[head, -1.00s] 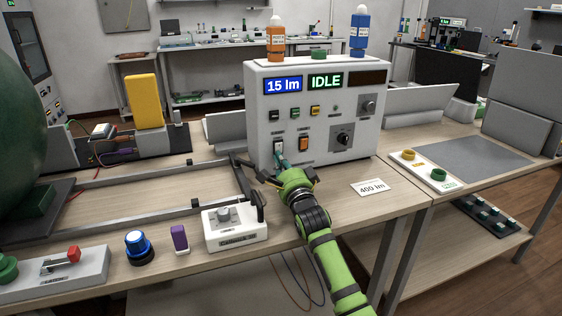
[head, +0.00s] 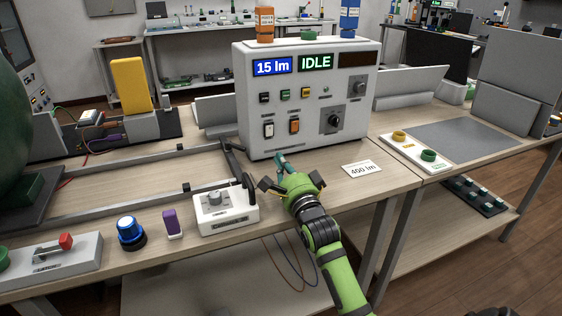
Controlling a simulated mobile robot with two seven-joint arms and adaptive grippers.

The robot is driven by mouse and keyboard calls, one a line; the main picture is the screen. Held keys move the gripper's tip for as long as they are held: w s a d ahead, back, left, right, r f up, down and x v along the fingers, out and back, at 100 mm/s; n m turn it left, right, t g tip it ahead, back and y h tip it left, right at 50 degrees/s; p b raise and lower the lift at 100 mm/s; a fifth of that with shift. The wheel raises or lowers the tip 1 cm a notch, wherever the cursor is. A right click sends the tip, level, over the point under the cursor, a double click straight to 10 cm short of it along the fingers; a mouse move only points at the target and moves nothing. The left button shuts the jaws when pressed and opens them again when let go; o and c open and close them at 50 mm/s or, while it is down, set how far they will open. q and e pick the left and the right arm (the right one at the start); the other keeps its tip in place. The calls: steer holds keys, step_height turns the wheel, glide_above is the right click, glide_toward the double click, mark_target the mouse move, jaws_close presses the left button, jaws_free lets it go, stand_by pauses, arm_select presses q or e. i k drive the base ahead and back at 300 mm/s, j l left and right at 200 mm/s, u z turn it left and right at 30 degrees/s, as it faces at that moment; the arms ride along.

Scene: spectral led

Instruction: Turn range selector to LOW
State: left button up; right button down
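The grey instrument box (head: 312,140) stands on the bench with "15 lm" and "IDLE" on its displays. Its front carries a large black rotary knob (head: 334,120) at lower right and a smaller grey knob (head: 359,87) above it. Their labels are too small to read, so I cannot tell which is the range selector. A white rocker switch (head: 268,129) and an orange one (head: 294,125) are left of the knobs. My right gripper (head: 281,160) is in front of and below the rockers, apart from them. Its teal fingertips look together and empty. My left gripper is not in view.
A white box with a grey knob (head: 226,205) stands left of my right gripper. A purple block (head: 172,223) and a blue button (head: 130,232) lie farther left. A "400 lm" card (head: 362,169) lies on clear bench to the right. A dark metal frame (head: 132,158) spans the left.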

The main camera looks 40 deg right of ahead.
mark_target(334, 121)
steer(key=z, duration=1.45)
